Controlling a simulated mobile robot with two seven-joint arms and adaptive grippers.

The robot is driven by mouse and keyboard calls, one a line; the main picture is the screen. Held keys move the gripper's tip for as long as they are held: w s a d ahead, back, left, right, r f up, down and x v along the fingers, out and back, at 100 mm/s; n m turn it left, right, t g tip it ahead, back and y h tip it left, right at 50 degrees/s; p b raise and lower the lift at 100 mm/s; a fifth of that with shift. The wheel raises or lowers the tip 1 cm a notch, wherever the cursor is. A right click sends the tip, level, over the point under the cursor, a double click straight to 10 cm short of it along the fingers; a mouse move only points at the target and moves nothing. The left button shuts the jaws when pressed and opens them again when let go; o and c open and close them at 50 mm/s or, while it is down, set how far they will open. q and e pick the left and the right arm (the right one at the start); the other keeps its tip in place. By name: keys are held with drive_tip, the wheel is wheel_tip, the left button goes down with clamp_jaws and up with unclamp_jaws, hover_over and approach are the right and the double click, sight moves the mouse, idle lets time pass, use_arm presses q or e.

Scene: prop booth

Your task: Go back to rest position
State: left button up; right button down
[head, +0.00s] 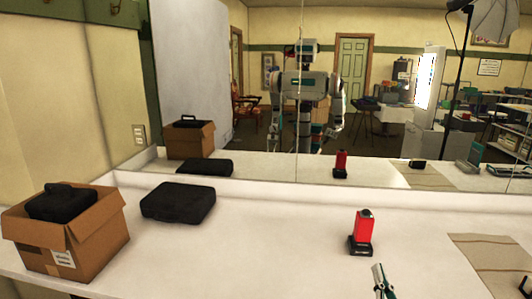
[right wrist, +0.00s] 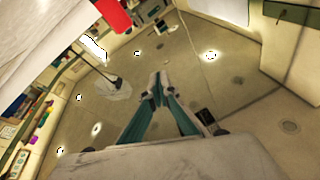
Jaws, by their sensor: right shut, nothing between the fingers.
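My right gripper (head: 383,282) shows at the bottom of the head view, low and right of centre, in front of a red object. In the right wrist view its fingers (right wrist: 160,82) meet at the tips with nothing between them. It is shut and apart from the things on the white counter.
The red object with a black base (head: 362,230) stands on the counter (head: 270,245). A black case (head: 178,202) lies left of centre, beside a cardboard box (head: 95,235) holding another black case (head: 62,203). A beige cloth (head: 490,260) lies at right. The counter's middle is clear.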

drive_tip(key=s+a+f+n+g+y, duration=0.25)
drive_tip(key=s+a+f, duration=0.2)
drive_tip(key=f, duration=0.25)
drive_tip(key=s+a+f+n+g+y, duration=0.25)
drive_tip(key=a+f+n+y, duration=0.2)
drive_tip(key=f, duration=0.25)
drive_tip(key=s+a+f+n+g+h, duration=0.1)
drive_tip(key=s+a+f+g, duration=0.3)
drive_tip(key=s+f, duration=0.8)
drive_tip(key=shift+s+f+n+g, duration=0.4)
drive_tip(key=shift+f+n+g, duration=0.3)
drive_tip(key=shift+f+n, duration=0.2)
